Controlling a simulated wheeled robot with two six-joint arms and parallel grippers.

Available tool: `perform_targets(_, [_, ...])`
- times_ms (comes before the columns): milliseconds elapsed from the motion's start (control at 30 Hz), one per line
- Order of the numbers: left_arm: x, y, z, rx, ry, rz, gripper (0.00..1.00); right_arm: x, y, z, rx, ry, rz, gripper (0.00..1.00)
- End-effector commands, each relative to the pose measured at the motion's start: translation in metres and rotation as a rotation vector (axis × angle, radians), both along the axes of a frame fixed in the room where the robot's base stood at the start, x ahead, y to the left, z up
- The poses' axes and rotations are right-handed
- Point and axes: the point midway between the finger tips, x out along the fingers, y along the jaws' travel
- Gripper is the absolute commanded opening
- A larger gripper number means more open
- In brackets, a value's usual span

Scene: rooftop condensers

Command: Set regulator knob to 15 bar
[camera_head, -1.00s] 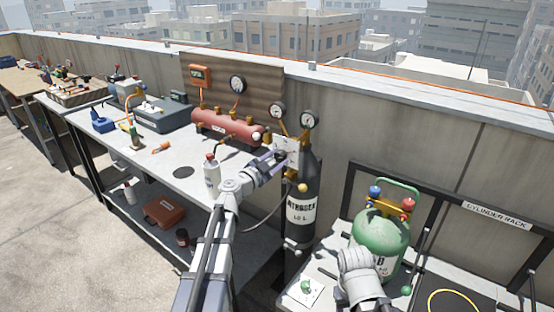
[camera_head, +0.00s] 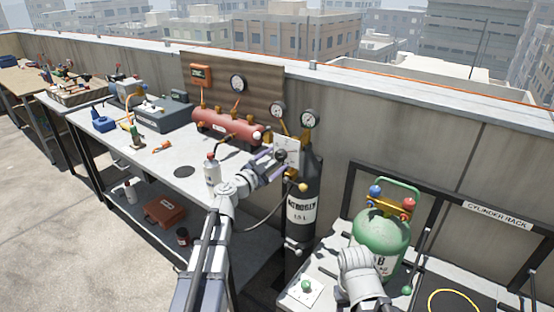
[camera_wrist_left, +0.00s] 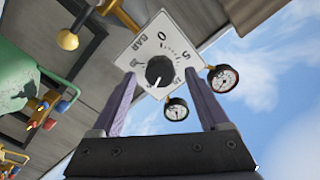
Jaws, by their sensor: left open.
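The regulator's dark round knob (camera_head: 281,155) sits on a white square dial plate (camera_head: 292,147) in front of the black nitrogen cylinder (camera_head: 302,200). In the left wrist view the knob (camera_wrist_left: 159,70) lies between and beyond my fingertips. The plate shows BAR, 0 and 5; other marks are too small to read surely. A small light mark shows at the knob's lower edge. My left gripper (camera_head: 267,161) is open and empty, just left of the knob, apart from it. My right gripper (camera_head: 355,262) is in front of the green tank; its jaws are not clear.
Two gauges (camera_head: 278,110) (camera_head: 310,118) stand above the dial plate. A white bottle (camera_head: 212,170) stands on the bench left of my left arm. A red manifold tank (camera_head: 228,126) is behind it. The green tank (camera_head: 382,236) with a red and blue valve stands at right.

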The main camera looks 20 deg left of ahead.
Motion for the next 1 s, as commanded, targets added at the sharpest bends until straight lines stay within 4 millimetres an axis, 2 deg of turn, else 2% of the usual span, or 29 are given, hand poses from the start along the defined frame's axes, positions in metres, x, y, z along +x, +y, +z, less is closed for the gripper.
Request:
perform_targets(33, [-0.010, 0.002, 0.000, 0.000, 0.000, 0.001, 0.78, 0.000, 0.000, 0.000, 0.000, 0.000, 0.000, 0.50])
perform_targets(200, [-0.038, 0.012, 0.000, 0.000, 0.000, 0.003, 0.78, 0.000, 0.000, 0.000, 0.000, 0.000, 0.000, 0.50])
perform_targets(333, [-0.053, 0.018, 0.000, 0.001, 0.000, 0.001, 0.78, 0.000, 0.000, 0.000, 0.000, 0.000, 0.000, 0.50])
perform_targets(800, [-0.056, 0.020, 0.000, 0.000, 0.001, -0.001, 0.78, 0.000, 0.000, 0.000, 0.000, 0.000, 0.000, 0.50])
perform_targets(900, [-0.058, 0.007, -0.004, -0.007, 0.023, -0.030, 0.78, 0.000, 0.000, 0.000, 0.000, 0.000, 0.000, 0.50])
perform_targets(967, [-0.061, -0.012, -0.012, -0.019, 0.064, -0.075, 0.78, 0.000, 0.000, 0.000, 0.000, 0.000, 0.000, 0.50])
perform_targets(1000, [-0.065, -0.031, -0.019, -0.032, 0.106, -0.117, 0.78, 0.000, 0.000, 0.000, 0.000, 0.000, 0.000, 0.50])
